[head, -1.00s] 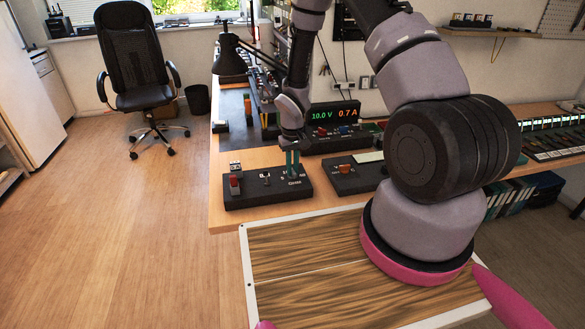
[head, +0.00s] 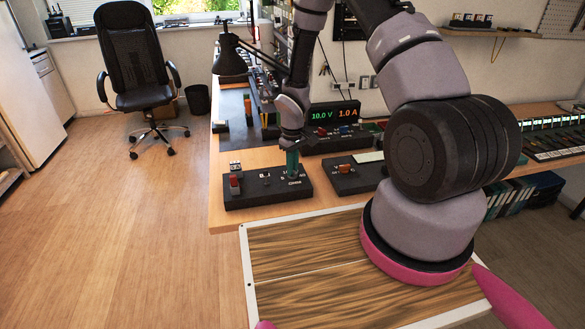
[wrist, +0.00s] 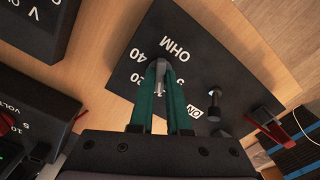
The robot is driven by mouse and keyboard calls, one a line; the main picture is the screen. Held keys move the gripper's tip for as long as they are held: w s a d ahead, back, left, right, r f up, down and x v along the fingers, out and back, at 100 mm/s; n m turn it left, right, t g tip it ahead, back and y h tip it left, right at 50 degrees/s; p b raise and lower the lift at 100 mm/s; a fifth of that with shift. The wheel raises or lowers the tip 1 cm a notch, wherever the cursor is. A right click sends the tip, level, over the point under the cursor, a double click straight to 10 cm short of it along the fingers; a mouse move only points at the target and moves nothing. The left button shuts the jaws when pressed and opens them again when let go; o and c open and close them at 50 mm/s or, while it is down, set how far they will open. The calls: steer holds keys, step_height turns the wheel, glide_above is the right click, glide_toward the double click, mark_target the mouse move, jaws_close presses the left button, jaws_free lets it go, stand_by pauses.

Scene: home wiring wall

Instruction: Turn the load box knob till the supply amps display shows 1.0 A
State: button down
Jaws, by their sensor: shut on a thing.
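The supply display (head: 334,113) at the back of the bench reads 10.0 V in green and 1.0 A in orange. The dark load box (head: 250,187) sits at the bench's front edge. In the wrist view the load box (wrist: 205,50) shows OHM, 40, 20 and ON markings. My gripper (head: 292,170) points down over the right end of the box. In the wrist view its green fingers (wrist: 158,72) are shut on the grey load box knob (wrist: 158,66), which they partly hide.
Another dark box with an orange part (head: 345,169) stands just to the right. A black lamp (head: 230,60) stands behind.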

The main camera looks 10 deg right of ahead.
steer(key=c, duration=0.9)
jaws_free()
steer(key=shift+r, duration=0.1)
step_height(320, 180, up, 11)
steer(key=shift+f, duration=0.15)
